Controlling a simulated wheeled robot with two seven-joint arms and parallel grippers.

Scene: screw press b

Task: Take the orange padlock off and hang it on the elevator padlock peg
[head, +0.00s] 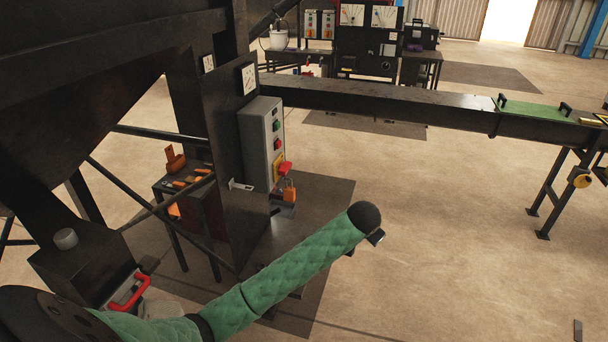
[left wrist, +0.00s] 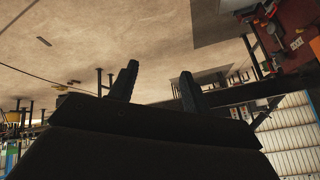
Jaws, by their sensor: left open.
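The orange padlock (head: 289,190) hangs low beside the red switch handle (head: 285,168), at the lower right of the grey control box (head: 262,145) in the head view. A pale metal bracket (head: 240,185) sticks out on the dark panel left of the box; I cannot tell if it is the elevator padlock peg. My left arm's green sleeve reaches in from the lower left to a black wrist right of and below the padlock. The left gripper is mostly hidden there; in the left wrist view its fingers (left wrist: 156,77) are apart with nothing between them.
A dark conveyor trough (head: 390,102) runs right from the machine. A small table (head: 160,186) with orange items stands behind the dark panel. A red handle (head: 128,292) is at lower left. The floor on the right is mostly clear.

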